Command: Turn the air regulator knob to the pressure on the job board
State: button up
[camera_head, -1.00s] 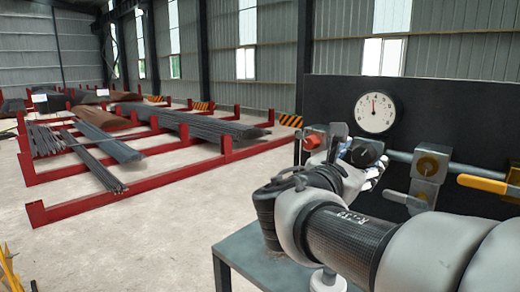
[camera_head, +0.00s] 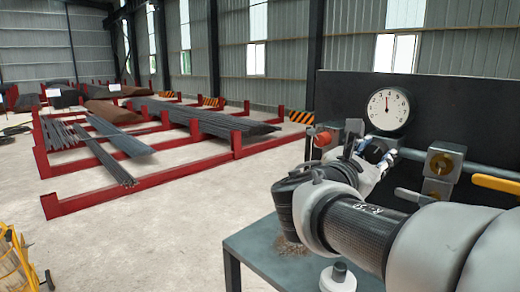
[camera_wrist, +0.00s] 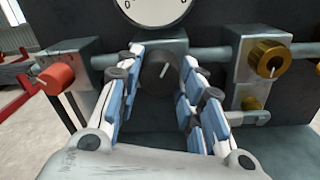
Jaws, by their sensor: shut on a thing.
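In the head view my gripper (camera_head: 376,152) reaches the panel and mostly hides the knob. The round white gauge (camera_head: 388,109) is above it, its needle close to straight up. The gauge's lower edge (camera_wrist: 155,12) shows in the wrist view. I cannot make out a job board.
A red knob (camera_wrist: 56,77) is left of the fingers and a brass valve (camera_wrist: 268,58) is right, both along a grey pipe. A yellow lever (camera_head: 496,184) is farther right. A grey bench (camera_head: 262,250) stands below. Red racks with rebar (camera_head: 215,122) fill the left floor.

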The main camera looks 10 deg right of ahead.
jog(key=shift+c, duration=0.9)
jog(key=shift+f+b, duration=0.1)
jog(key=shift+b, duration=0.45)
jog(key=shift+f+m+b, duration=0.15)
jog(key=shift+m+b, duration=0.55)
jog(key=shift+b, duration=0.35)
jog(key=shift+m+b, duration=0.3)
jog(key=shift+b, duration=0.2)
jog(key=shift+r, duration=0.25)
jog(key=o, duration=1.1)
jog(key=shift+c, duration=0.2)
